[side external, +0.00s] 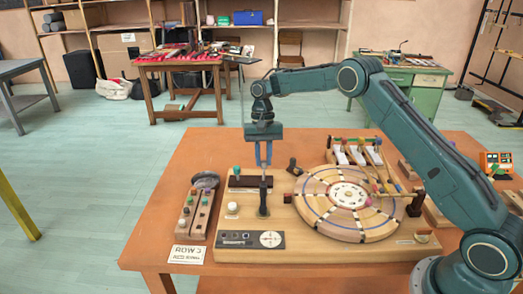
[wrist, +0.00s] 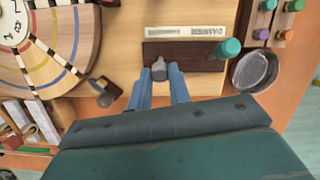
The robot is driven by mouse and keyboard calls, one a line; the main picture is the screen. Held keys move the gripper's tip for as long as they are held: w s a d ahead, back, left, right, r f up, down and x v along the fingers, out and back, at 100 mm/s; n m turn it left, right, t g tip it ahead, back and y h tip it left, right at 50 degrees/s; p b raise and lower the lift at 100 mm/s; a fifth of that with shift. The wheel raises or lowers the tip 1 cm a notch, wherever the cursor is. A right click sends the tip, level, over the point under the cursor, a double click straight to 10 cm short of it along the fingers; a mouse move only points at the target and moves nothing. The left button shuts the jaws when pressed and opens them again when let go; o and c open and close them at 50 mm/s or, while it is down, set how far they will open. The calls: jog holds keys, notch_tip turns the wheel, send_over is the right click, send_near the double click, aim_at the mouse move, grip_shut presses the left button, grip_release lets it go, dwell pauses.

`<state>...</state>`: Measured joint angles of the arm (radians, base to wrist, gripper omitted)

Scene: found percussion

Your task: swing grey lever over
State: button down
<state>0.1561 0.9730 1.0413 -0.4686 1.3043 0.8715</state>
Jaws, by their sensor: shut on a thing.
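The grey lever (side external: 263,200) stands roughly upright at the right end of a dark plate (side external: 241,183) on the wooden board. In the wrist view the lever (wrist: 159,69) shows as a rounded grey end between my blue fingertips. My gripper (side external: 263,163) points straight down and is shut on the lever from above; it also fills the lower part of the wrist view (wrist: 160,80). A pale label (wrist: 187,32) lies beside the dark plate. The exact contact between fingers and lever is partly hidden.
A green knob (side external: 237,171) stands at the plate's left end. A round segmented wooden disc (side external: 315,210) lies to the right, with a small dark handle (side external: 293,166) between. A white knob (side external: 232,208) is nearby. A knobbed strip and dark dish (side external: 205,180) stand at left.

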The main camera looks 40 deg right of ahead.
jog(key=shift+w+a, duration=0.1)
jog(key=shift+a, duration=0.05)
jog(key=c, duration=1.3)
grip_release()
jog(key=shift+s+a+t+h, duration=0.25)
jog(key=shift+t+h, duration=0.05)
jog(key=shift+s, duration=0.1)
